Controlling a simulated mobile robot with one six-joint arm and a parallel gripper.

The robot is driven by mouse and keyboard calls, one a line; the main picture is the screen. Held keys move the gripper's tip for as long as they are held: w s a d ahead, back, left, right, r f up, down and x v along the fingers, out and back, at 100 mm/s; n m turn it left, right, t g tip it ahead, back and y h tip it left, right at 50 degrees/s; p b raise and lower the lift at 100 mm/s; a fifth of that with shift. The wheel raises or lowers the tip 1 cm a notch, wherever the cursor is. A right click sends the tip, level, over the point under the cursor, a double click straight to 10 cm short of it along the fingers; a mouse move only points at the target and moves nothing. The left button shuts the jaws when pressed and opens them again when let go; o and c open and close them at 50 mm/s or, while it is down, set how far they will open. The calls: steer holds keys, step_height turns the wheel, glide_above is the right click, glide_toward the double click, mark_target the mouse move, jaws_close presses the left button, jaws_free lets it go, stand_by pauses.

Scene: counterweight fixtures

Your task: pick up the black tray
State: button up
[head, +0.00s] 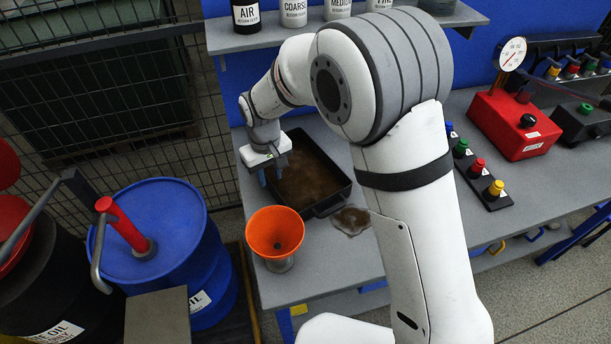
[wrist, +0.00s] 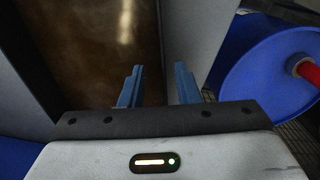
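The black tray (head: 331,199) lies on the grey bench, with brown, murky liquid in it. In the wrist view the tray (wrist: 28,62) fills the upper left, its brown inside showing. My gripper (head: 271,176) points down at the tray's left edge, with its blue fingers apart. In the wrist view my gripper (wrist: 158,82) has one finger over the tray's inside and the other over the grey surface beyond its edge, so the fingers appear to straddle the wall. Nothing is clearly held. I cannot tell whether either finger touches the wall.
An orange funnel (head: 275,232) stands in front of the tray, near a wet brown puddle (head: 350,220). A blue drum (head: 165,235) with a red pump is at left. A shelf of containers (head: 345,22) is behind. A red gauge box (head: 515,125) sits at right.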

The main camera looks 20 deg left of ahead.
mark_target(270, 183)
steer(key=shift+s+f, duration=0.15)
steer(key=shift+f, duration=1.65)
jaws_close()
